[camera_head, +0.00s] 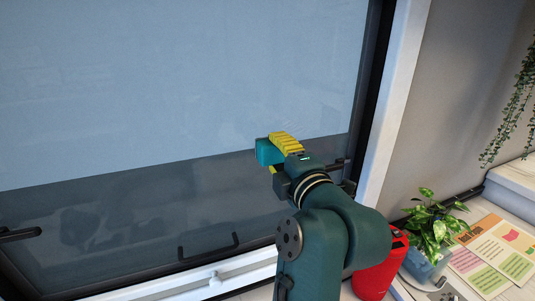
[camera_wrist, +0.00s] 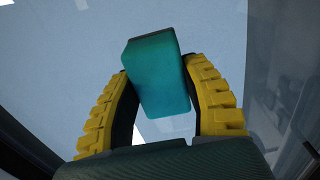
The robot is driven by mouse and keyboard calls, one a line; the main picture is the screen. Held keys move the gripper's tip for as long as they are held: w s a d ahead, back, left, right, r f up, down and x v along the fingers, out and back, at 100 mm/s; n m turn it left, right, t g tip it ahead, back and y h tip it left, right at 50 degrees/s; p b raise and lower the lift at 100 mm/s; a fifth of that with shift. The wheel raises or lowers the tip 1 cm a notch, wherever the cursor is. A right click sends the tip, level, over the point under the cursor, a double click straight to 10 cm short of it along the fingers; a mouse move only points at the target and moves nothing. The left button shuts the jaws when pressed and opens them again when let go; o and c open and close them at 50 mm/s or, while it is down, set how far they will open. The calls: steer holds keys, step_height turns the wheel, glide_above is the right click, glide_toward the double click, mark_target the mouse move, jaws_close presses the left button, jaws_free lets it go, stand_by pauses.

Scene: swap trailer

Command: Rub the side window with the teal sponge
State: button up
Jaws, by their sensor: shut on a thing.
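The teal sponge (camera_head: 267,152) is a small block held in front of the side window in the head view. In the wrist view the sponge (camera_wrist: 158,75) sits between the two yellow ribbed fingers, slightly tilted. My gripper (camera_head: 278,148) is shut on it, and its fingers also show in the wrist view (camera_wrist: 160,95). The side window (camera_head: 180,90) is a large pane, pale above and dark grey below. The sponge lies over the pane near its right side, around the line between pale and dark. I cannot tell whether it touches the glass.
A dark frame and white trim (camera_head: 397,85) edge the window on the right. A black handle (camera_head: 208,247) is at the window's bottom. A red object (camera_head: 380,268), a potted plant (camera_head: 430,240) and papers (camera_head: 490,255) stand at the lower right.

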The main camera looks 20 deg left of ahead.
steer(key=shift+w+d+f, duration=0.1)
steer(key=shift+w+d, duration=0.35)
steer(key=shift+d, duration=0.05)
steer(key=shift+f, duration=0.1)
steer(key=shift+s+a+b, duration=1.05)
steer(key=shift+s+a, duration=0.2)
steer(key=shift+a, duration=0.25)
steer(key=shift+s+a+b, duration=0.35)
steer(key=shift+s+a, duration=0.3)
steer(key=shift+a, duration=0.35)
steer(key=shift+s+a+b, duration=0.3)
steer(key=shift+s+a, duration=0.3)
steer(key=shift+a, duration=0.4)
steer(key=shift+s+a, duration=0.9)
steer(key=shift+a, duration=0.2)
steer(key=shift+r, duration=0.2)
steer(key=b, duration=0.3)
glide_toward(224, 153)
steer(key=shift+w, duration=0.2)
